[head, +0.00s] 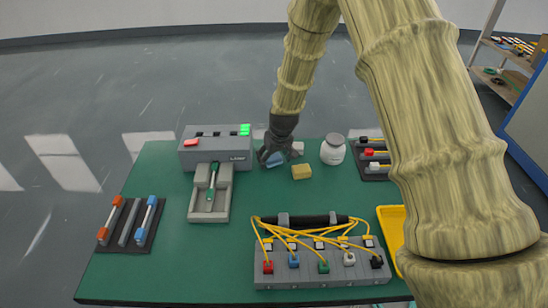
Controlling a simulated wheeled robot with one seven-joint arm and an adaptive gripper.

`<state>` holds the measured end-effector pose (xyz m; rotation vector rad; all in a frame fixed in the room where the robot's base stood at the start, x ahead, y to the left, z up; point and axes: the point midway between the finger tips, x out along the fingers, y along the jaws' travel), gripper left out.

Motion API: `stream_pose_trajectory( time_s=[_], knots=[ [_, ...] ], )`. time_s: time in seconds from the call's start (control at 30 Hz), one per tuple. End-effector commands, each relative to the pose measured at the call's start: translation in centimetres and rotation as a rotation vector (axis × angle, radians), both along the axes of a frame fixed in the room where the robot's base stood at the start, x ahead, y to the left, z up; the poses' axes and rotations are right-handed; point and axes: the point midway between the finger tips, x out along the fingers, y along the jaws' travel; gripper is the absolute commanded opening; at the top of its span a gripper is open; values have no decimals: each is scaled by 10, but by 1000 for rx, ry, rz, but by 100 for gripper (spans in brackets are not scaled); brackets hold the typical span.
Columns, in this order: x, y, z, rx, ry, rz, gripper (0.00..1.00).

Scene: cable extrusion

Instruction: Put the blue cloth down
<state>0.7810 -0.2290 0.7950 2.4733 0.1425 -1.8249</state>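My gripper (275,158) points down at the far side of the green table, between the grey machine and the white jar. The blue cloth (275,160) shows as a small light-blue patch between and just below the fingers. The fingers and my wrist hide part of it. The fingers look somewhat apart, one on each side of the cloth. I cannot tell whether they press on it, or whether it touches the table.
A yellow sponge (302,172) and a white jar (333,151) stand close right of my gripper. A grey machine (215,150) is at left. A grey connector block (318,272) with yellow cables is at the front. The green table (165,245) is bare in the middle.

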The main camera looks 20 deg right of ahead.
Motion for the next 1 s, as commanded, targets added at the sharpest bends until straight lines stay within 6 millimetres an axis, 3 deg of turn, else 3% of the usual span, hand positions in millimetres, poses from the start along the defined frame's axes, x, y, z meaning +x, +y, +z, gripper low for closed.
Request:
stream_pose_trajectory(
  time_s=[0.27,0.47,1.0],
  knots=[
    [0,0,2,0,-1,0,74],
    [-3,0,15,0,-2,0,74],
    [-25,-3,85,0,-2,1,74]
  ],
)
